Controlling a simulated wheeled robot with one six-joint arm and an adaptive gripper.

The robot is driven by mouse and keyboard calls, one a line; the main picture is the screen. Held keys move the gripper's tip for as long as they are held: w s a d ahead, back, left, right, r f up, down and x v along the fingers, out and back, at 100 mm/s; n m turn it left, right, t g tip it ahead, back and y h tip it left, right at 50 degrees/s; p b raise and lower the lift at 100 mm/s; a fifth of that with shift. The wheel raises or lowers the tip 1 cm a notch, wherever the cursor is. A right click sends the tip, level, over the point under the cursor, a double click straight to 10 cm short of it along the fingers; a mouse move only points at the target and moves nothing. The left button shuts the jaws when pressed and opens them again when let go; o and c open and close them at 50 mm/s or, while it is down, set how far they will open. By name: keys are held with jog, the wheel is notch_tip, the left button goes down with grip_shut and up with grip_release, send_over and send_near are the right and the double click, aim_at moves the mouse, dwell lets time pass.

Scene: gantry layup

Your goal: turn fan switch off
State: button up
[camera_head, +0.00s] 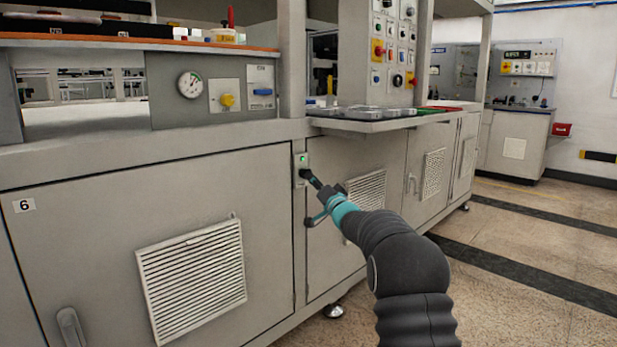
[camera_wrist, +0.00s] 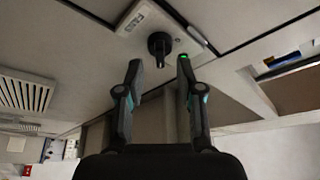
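The fan switch is a small light plate (camera_head: 302,161) on the grey cabinet front in the head view, with a lit green lamp (camera_head: 303,158). In the wrist view the plate reads "FAN" (camera_wrist: 141,18) and carries a round black knob (camera_wrist: 159,43). A green glow (camera_wrist: 184,57) shows at the right fingertip there. My gripper (camera_wrist: 160,70) is open and empty, its two dark fingers apart. The knob lies just beyond the fingertips, in line with the gap; contact cannot be told. In the head view my gripper (camera_head: 313,181) hides the plate's lower part.
Vent grilles (camera_head: 193,277) mark the doors. A shelf ledge (camera_head: 372,123) juts out above right. The floor (camera_head: 540,235) at right is open.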

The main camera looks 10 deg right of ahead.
jog(key=shift+x, duration=1.95)
jog(key=shift+c, duration=0.2)
grip_shut()
